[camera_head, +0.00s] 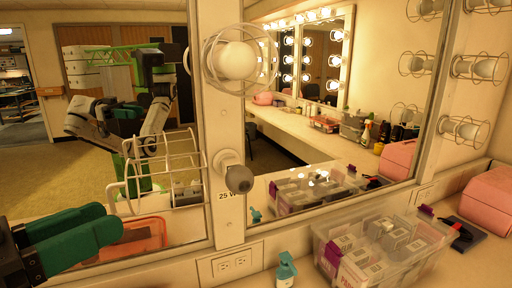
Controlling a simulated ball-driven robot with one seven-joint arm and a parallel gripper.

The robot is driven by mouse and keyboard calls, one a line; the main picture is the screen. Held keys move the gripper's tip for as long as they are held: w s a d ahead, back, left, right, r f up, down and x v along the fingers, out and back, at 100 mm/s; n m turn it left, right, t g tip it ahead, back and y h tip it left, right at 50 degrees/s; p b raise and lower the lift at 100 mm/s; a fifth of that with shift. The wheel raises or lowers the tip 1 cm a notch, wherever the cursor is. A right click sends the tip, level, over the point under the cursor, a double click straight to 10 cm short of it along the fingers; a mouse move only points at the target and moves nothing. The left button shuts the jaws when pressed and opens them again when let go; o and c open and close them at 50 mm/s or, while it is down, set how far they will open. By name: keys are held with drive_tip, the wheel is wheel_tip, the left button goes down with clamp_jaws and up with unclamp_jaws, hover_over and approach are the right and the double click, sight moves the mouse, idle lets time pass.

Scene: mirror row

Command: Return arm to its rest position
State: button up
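My gripper (112,222) reaches in from the lower left, with two teal fingers on a dark body. The fingers point right and lie close together from this angle; whether there is a gap between them cannot be told. Nothing shows clearly in their grasp. The tips appear left of and below a white wire rack (165,172), near an orange tray (145,240). The rest of my arm is outside the picture on this side. My reflection, with green and white parts and a teal gripper, shows in the left mirror (95,185).
On the counter are a teal bottle (286,270), a clear bin (335,262) of boxes and a pink case (488,205). A wall outlet (234,265) is below the post.

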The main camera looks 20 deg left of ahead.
drive_tip(key=w+d+f+n+g, duration=0.2)
drive_tip(key=w+d+f, duration=0.5)
drive_tip(key=w+f, duration=0.15)
drive_tip(key=w+d+f+n+g+y, duration=0.1)
drive_tip(key=w+d+f+g, duration=0.2)
drive_tip(key=d+f, duration=0.85)
drive_tip(key=w+d+f+g, duration=0.3)
drive_tip(key=w+d+f, duration=0.1)
drive_tip(key=d+f, duration=0.75)
drive_tip(key=s+d+f+g+y, duration=0.2)
drive_tip(key=s+d+f, duration=0.5)
drive_tip(key=d, duration=0.4)
drive_tip(key=s+d+f+g+y, duration=0.15)
drive_tip(key=s+d+f, duration=0.35)
drive_tip(key=s+d, duration=0.5)
drive_tip(key=s+d+f+g+b, duration=0.2)
drive_tip(key=s+f+g, duration=0.2)
drive_tip(key=s+f, duration=0.4)
drive_tip(key=shift+s+m, duration=0.4)
drive_tip(key=shift+s, duration=0.5)
